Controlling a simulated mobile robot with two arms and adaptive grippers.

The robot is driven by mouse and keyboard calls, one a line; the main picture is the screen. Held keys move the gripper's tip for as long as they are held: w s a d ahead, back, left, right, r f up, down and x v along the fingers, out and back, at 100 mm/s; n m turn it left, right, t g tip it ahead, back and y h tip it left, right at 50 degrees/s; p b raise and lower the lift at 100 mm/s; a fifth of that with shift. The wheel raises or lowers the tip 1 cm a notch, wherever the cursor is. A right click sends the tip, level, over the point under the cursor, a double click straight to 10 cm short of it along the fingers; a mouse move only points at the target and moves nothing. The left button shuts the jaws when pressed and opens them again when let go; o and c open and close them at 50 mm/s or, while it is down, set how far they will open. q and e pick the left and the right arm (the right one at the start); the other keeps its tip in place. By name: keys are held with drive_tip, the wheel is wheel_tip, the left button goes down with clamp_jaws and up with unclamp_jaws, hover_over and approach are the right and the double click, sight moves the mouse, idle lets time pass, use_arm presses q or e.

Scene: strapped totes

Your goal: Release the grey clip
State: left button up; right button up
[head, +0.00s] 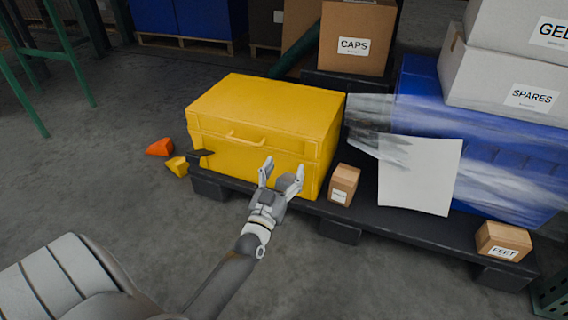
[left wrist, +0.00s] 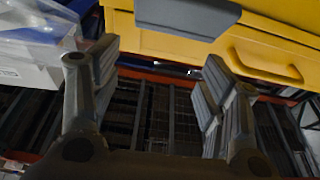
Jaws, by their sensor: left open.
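A yellow tote (head: 262,120) with a front handle (head: 245,138) stands on a dark platform. In the left wrist view a grey clip (left wrist: 188,15) lies against the yellow tote (left wrist: 270,45), beside the handle (left wrist: 265,62). In the head view I cannot pick this clip out from my gripper. My left gripper (head: 281,175) is in front of the tote's front face, right of the handle, its fingers apart with nothing seen held between them. In the wrist view its fingertips stay apart from the clip.
A small carton (head: 343,184) stands just right of the tote, near my left gripper. A white sheet (head: 418,175) and a wrapped blue tote (head: 500,150) are further right. Orange (head: 160,147) and yellow (head: 177,166) pieces lie on the floor at left. Front floor is clear.

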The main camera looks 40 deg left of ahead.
use_arm(q)
drive_tip(key=shift+r, duration=1.7)
